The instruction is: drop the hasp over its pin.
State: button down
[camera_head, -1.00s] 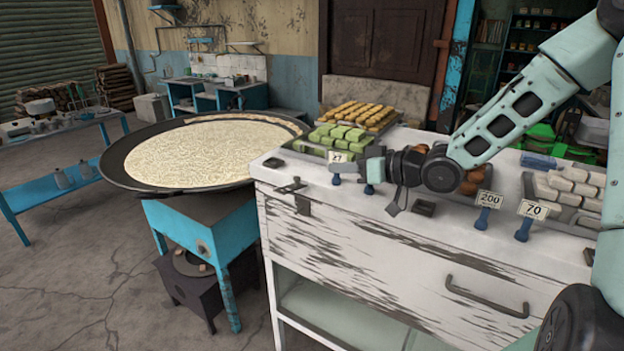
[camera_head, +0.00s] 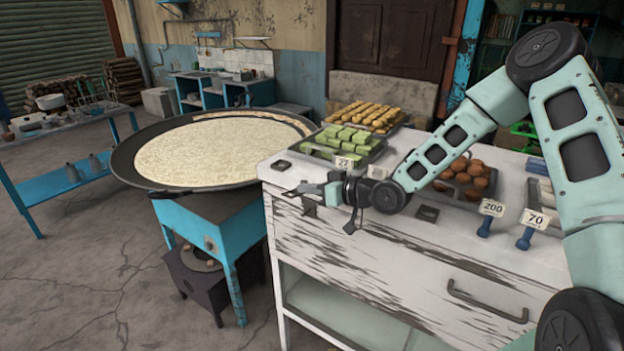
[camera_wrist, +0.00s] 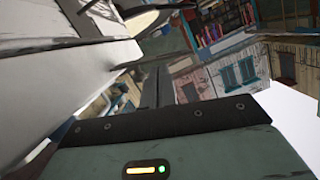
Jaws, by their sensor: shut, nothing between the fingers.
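The hasp (camera_head: 309,208) is a small dark metal fitting at the left end of the white counter's front top edge. Its upper part is partly hidden by my gripper, so I cannot tell whether its flap is raised or lowered. Its pin cannot be made out. My gripper (camera_head: 298,189) is shut and empty, pointing left, with its tips right at the hasp along the counter edge. I cannot tell whether they touch it. The wrist view shows my gripper's teal housing and dark strip, but no hasp.
The white counter (camera_head: 365,258) carries trays of green blocks (camera_head: 345,140), yellow pieces (camera_head: 368,115) and brown balls (camera_head: 465,172). Price tags stand along its front. A wide pan of milk (camera_head: 215,152) on a blue stand is close to the left. The floor in front is clear.

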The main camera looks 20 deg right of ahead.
jog(key=shift+f, duration=0.1)
dwell(0.3)
jog(key=shift+a+f+n+b, duration=0.1)
jog(key=shift+n+b, duration=0.2)
jog(key=shift+b, duration=0.4)
jog(key=shift+s+f+b, duration=0.1)
jog(key=shift+f+b, duration=0.05)
jog(key=shift+b, duration=0.25)
notch_tip(320, 180, down, 7)
jog(key=n+t+h+b, duration=0.3)
jog(key=n+b, duration=0.7)
jog(key=b, duration=1.8)
jog(key=shift+d+n, duration=0.2)
jog(key=shift+n, duration=0.1)
jog(key=shift+w+b, duration=0.2)
jog(key=shift+b, duration=0.15)
jog(key=shift+f, duration=0.1)
